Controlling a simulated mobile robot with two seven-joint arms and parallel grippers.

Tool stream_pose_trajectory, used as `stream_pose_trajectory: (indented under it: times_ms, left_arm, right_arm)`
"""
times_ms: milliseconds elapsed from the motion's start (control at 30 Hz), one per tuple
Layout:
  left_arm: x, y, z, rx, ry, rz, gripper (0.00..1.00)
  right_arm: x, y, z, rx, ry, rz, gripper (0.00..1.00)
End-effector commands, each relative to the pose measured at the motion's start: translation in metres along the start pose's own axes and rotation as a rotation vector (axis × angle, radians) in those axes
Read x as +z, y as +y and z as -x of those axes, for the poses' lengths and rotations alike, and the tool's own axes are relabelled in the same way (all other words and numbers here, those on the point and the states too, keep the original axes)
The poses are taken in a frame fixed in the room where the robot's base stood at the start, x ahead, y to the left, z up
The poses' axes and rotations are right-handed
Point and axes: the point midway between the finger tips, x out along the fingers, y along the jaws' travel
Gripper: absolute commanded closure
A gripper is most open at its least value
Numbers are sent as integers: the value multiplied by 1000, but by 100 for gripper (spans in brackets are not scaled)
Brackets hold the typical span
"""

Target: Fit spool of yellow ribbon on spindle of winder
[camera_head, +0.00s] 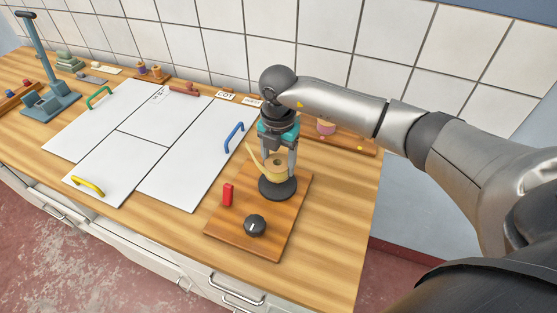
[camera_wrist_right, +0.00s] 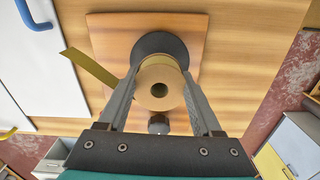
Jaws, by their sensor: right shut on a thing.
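My right gripper (camera_head: 277,163) points down over the winder and is shut on the spool of yellow ribbon (camera_head: 274,172). A loose ribbon tail (camera_wrist_right: 88,67) sticks out to the left. The winder's dark round base (camera_head: 278,189) is directly beneath the spool, on a wooden board (camera_head: 240,245). The spindle is hidden, and I cannot tell whether the spool is around it. My left gripper is not in view.
White panels with a blue handle (camera_head: 234,137) and a yellow handle (camera_head: 88,186) lie left. A wooden tray (camera_head: 350,144) with a pink spool stands behind, right. Bare counter lies right of the board.

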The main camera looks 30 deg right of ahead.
Motion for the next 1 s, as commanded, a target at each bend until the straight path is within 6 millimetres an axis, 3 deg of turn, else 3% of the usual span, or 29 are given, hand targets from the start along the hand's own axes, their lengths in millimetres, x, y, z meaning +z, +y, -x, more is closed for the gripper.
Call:
stream_pose_trajectory:
  times_ms: [1000]
  left_arm:
    - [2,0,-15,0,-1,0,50]
  right_arm:
    - [0,0,-21,0,0,0,88]
